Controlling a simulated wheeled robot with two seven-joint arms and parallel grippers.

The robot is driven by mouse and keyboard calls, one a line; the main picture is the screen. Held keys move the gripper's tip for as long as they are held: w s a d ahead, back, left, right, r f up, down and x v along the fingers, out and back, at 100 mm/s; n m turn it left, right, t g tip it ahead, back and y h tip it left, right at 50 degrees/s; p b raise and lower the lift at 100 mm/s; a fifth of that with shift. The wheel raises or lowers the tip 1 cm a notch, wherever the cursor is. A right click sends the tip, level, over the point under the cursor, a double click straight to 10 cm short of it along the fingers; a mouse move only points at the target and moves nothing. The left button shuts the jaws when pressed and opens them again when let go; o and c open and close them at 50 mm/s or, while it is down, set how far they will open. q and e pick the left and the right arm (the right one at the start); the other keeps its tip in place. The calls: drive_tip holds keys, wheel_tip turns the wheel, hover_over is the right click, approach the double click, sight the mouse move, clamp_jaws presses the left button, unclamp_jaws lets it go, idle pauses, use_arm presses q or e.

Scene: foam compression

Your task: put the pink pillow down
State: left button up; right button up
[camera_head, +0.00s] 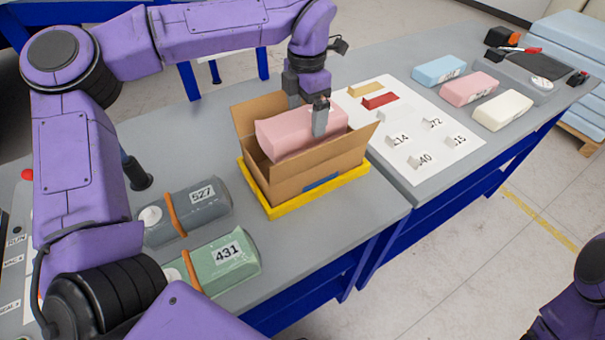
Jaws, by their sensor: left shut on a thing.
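The pink pillow (283,137) is a soft pink block in the mouth of an open cardboard box (292,184). Its lower part is hidden behind the box's front wall, and its left end sticks up near the rim. My left gripper (307,112) reaches down from above and is shut on the pillow, with one grey finger on its near side. The far finger is mostly hidden. I cannot tell whether the pillow touches the box floor. My right gripper is not in view.
The box stands in a yellow frame (318,195) on the grey table. A grey roll (187,211) and a green roll (222,258) lie to its left. A white sheet (440,160) with numbered tags lies to the right, with blue, pink and cream blocks (469,88) beyond.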

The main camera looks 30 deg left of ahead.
sight(306, 147)
use_arm(q)
wheel_tip(306, 147, down, 10)
drive_tip(key=shift+s+r+p, duration=0.1)
drive_tip(key=shift+p, duration=0.95)
drive_tip(key=shift+f, duration=0.2)
drive_tip(key=shift+f, duration=0.15)
drive_tip(key=o, duration=0.7)
wheel_tip(306, 147, up, 12)
drive_tip(key=shift+f+b, duration=0.25)
drive_tip(key=shift+b, duration=0.55)
drive_tip(key=shift+r, duration=0.45)
